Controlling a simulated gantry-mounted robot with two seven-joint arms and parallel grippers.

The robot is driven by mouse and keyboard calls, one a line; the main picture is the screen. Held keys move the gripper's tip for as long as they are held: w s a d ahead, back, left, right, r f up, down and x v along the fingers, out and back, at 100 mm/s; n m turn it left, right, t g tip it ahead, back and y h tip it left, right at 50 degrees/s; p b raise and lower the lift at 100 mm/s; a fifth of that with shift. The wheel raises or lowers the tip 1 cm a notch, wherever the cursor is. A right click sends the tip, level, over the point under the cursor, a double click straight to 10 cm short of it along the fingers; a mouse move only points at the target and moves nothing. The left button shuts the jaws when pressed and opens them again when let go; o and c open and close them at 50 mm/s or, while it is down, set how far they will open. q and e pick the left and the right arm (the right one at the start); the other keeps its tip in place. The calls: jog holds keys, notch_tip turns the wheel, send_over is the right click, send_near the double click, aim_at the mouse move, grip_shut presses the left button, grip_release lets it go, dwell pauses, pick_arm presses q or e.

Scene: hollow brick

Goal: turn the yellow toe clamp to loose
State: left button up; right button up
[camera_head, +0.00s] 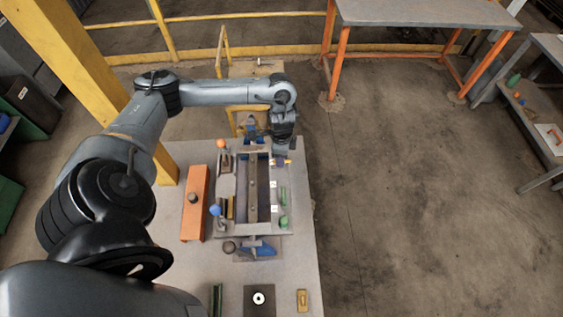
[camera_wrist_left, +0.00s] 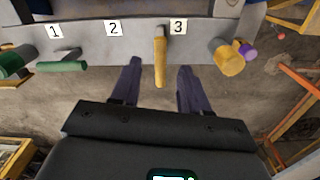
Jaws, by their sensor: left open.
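A yellow lever (camera_wrist_left: 160,62) sticks out from the grey fixture edge beside the label 3 in the left wrist view. A yellow round knob (camera_wrist_left: 228,58) with a purple end (camera_wrist_left: 246,50) sits right of it. Which yellow part is the toe clamp's handle, I cannot tell for certain. My left gripper (camera_wrist_left: 159,72) is open, its two dark fingers on either side of the yellow lever, with gaps visible on both sides. In the head view my left gripper (camera_head: 284,148) is at the fixture's far right corner and partly hides that area. My right gripper is not in view.
A green lever (camera_wrist_left: 62,66) and green knob (camera_wrist_left: 14,62) are left along the same edge, near the labels 1 and 2. The fixture (camera_head: 228,187) stands on a grey table (camera_head: 303,262). An orange bar (camera_head: 192,215) lies left of it. Floor right of the table is clear.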

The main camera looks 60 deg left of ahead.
pick_arm(q)
jog(key=shift+f, duration=1.85)
